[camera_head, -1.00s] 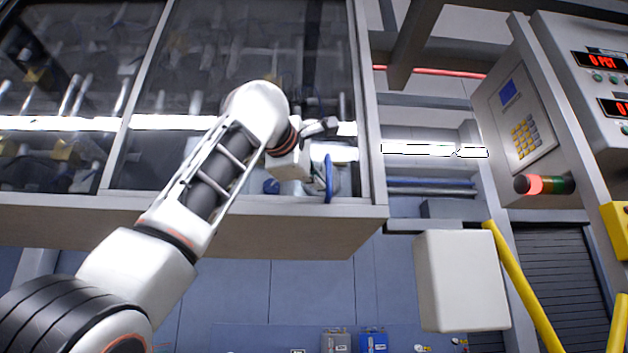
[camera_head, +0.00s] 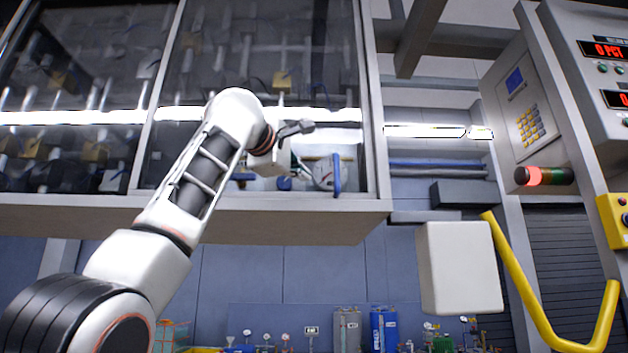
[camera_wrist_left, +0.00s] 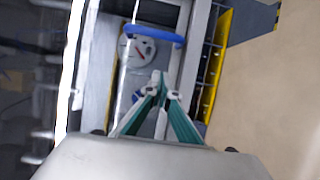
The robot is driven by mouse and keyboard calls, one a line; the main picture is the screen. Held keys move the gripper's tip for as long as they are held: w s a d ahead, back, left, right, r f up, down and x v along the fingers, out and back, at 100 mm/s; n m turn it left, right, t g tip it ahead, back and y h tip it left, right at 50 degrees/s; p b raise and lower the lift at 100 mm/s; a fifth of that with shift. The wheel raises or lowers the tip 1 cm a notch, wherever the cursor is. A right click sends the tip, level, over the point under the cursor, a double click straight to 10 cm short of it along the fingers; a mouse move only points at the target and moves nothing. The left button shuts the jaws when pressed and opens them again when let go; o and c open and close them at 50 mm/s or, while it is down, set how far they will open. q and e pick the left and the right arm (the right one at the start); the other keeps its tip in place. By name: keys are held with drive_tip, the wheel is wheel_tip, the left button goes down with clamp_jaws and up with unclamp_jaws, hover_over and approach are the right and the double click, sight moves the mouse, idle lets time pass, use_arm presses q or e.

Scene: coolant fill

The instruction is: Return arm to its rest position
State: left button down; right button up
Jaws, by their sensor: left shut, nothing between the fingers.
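My left arm reaches up from the lower left in the head view. My left gripper (camera_head: 302,168) is in front of the lower right of the glass-fronted cabinet (camera_head: 250,205). In the left wrist view the gripper (camera_wrist_left: 160,78) has its thin green fingers converged at the tips, with nothing held. Just beyond the fingertips is a round white gauge (camera_wrist_left: 138,50) with a blue handle (camera_wrist_left: 152,33). The blue handle (camera_head: 337,173) also shows right of the gripper in the head view. I cannot tell the exact gap. My right gripper is out of view.
Grey (camera_head: 347,330) and blue (camera_head: 384,330) containers stand low at the back.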

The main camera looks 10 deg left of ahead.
use_arm(q)
drive_tip(key=b+v, duration=0.3)
drive_tip(key=v, duration=0.3)
drive_tip(key=shift+s+b, duration=0.15)
drive_tip(key=shift+b, duration=0.15)
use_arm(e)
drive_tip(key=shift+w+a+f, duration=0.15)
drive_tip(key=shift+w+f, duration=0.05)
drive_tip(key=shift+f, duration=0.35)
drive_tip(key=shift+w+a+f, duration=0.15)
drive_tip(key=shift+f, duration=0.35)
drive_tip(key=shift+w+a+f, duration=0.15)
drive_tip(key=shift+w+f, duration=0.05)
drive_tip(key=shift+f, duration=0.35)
